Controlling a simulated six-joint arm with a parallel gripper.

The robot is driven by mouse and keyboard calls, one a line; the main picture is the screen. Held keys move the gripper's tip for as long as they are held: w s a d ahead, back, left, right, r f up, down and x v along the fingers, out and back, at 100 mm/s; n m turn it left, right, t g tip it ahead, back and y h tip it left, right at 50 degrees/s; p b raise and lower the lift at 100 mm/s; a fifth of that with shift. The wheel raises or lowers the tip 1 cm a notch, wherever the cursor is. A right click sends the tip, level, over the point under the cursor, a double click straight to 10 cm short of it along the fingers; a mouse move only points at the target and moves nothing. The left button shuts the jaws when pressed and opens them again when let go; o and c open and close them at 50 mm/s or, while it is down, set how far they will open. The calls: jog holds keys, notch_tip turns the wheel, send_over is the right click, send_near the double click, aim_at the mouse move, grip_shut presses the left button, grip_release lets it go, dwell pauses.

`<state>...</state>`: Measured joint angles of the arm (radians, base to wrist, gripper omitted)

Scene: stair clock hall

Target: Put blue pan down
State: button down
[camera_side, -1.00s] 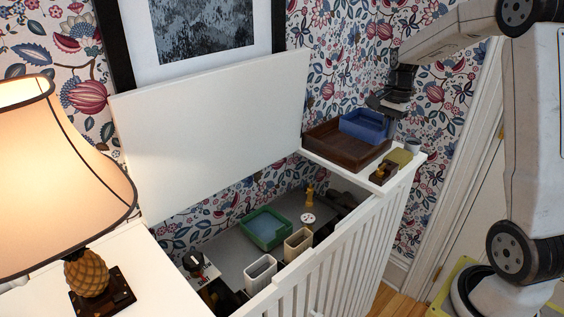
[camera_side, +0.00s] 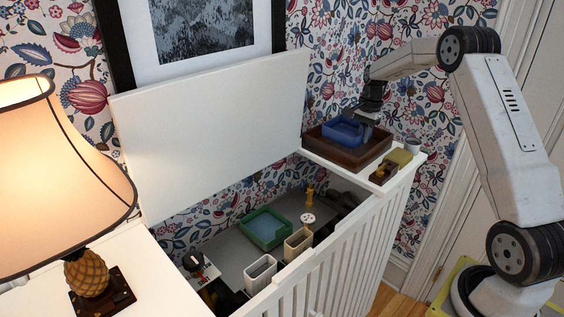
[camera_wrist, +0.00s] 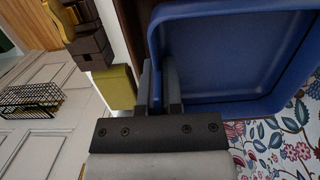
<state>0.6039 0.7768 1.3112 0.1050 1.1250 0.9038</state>
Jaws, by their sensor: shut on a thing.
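The blue pan (camera_side: 342,131) is a shallow square tray with raised walls. In the side view it sits within the outline of the brown wooden tray (camera_side: 322,147) on the white shelf at the right; I cannot tell whether its base touches the tray floor. My gripper (camera_side: 369,118) is shut on the pan's right wall. In the wrist view the pan (camera_wrist: 235,55) fills the upper right, and the fingers of my gripper (camera_wrist: 160,88) pinch its near wall. The pan looks empty and roughly level.
On the shelf (camera_side: 351,174), right of the brown tray, are a yellow-green block (camera_side: 400,157), a grey cup (camera_side: 412,145) and a brown block piece (camera_side: 383,172). Below left, the open chest holds a green tray (camera_side: 264,229) and two cream containers. The raised lid (camera_side: 215,130) stands left.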

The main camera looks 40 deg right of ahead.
jog(key=shift+w+d+f, duration=0.3)
jog(key=shift+w+f, duration=0.3)
jog(key=shift+f, duration=0.15)
jog(key=shift+w+d+f, duration=0.15)
jog(key=shift+w+f, duration=0.1)
jog(key=shift+f, duration=1.55)
jog(key=shift+f, duration=0.15)
jog(key=c, duration=0.8)
grip_release()
jog(key=r, duration=0.4)
jog(key=d+r, duration=0.1)
jog(key=r, duration=0.7)
jog(key=shift+d+r, duration=0.1)
jog(key=shift+d, duration=0.1)
